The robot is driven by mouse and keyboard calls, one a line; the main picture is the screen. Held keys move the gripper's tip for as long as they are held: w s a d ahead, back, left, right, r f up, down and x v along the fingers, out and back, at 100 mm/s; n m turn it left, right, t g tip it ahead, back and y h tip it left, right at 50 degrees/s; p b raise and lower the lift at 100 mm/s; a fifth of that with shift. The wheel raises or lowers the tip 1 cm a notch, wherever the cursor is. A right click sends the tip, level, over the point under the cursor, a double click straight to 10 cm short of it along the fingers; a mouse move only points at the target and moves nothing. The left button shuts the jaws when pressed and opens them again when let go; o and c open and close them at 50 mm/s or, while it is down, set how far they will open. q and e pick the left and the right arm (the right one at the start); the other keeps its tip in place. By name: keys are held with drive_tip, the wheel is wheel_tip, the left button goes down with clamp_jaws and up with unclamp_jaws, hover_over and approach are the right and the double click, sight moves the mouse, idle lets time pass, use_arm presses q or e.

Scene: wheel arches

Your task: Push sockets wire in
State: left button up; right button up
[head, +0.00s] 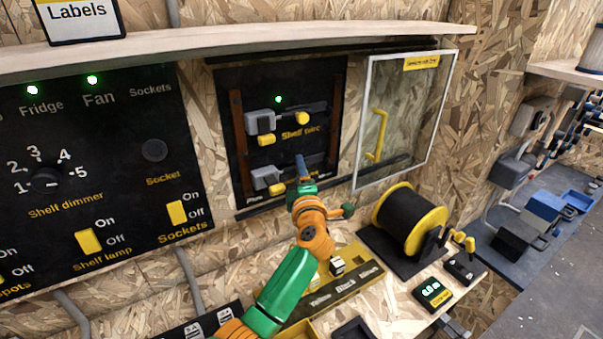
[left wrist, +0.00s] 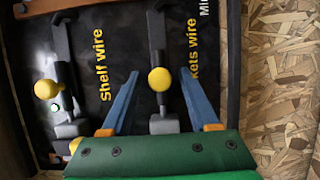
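The sockets wire unit sits low on the black panel in the open wall box, with a grey block (head: 266,178) and a yellow piece (head: 277,188). In the left wrist view, its yellow knob (left wrist: 160,79) stands on a grey bar above a grey block (left wrist: 163,124). My left gripper (head: 301,160) is at this unit and hides part of it in the head view. In the left wrist view, its two blue fingers (left wrist: 160,75) are apart, one on each side of the knob, with gaps. My right gripper is not in view.
The shelf wire unit (head: 261,122) is just above, with its yellow knob (head: 302,118) and a green light. A glass door (head: 405,115) with a yellow handle is swung open to the right. A black cable reel (head: 405,220) stands on the bench; a wooden shelf (head: 230,45) overhangs.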

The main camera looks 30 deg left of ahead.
use_arm(q)
drive_tip(key=v, duration=0.7)
idle(0.3)
